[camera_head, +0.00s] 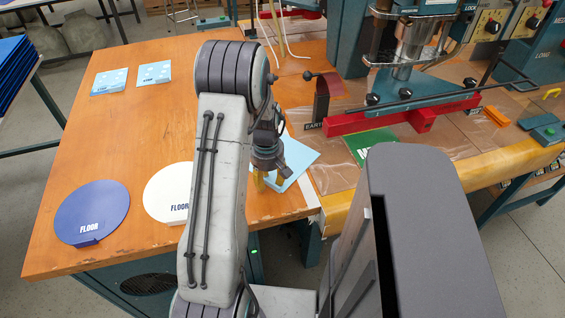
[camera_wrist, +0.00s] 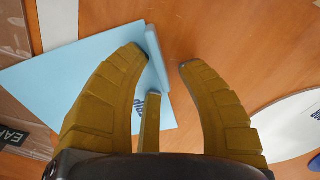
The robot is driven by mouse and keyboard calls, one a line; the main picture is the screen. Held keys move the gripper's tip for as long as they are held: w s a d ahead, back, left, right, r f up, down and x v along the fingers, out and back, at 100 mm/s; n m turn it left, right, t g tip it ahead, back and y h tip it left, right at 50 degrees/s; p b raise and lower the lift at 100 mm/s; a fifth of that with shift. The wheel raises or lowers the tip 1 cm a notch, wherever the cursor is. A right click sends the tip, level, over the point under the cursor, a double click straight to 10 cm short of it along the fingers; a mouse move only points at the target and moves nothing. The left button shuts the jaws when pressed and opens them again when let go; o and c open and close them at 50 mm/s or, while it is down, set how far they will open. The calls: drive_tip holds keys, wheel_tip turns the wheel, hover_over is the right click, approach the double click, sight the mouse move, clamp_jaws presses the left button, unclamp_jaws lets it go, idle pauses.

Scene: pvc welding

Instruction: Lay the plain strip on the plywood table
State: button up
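The plain strip, a light blue sheet (camera_head: 301,157) with a raised edge tab and a dark label, is near the right side of the orange plywood table (camera_head: 130,140), partly hidden by my gripper (camera_head: 270,181). In the wrist view the sheet (camera_wrist: 85,85) lies left of and under my gripper (camera_wrist: 166,60). Its raised tab (camera_wrist: 157,58) shows between the fingertips, close to the left one. The fingers are spread, with a clear gap from the tab to the right fingertip. I cannot tell whether the left finger touches the tab.
Two dotted light blue pieces (camera_head: 154,74) lie at the table's back left. A blue FLOOR disc (camera_head: 92,212) and a white FLOOR disc (camera_head: 168,190) are at the front. The welding press with its red bar (camera_head: 400,117) stands to the right. The table's left middle is clear.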

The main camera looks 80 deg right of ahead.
clamp_jaws()
drive_tip(key=shift+r, duration=0.1)
idle(0.4)
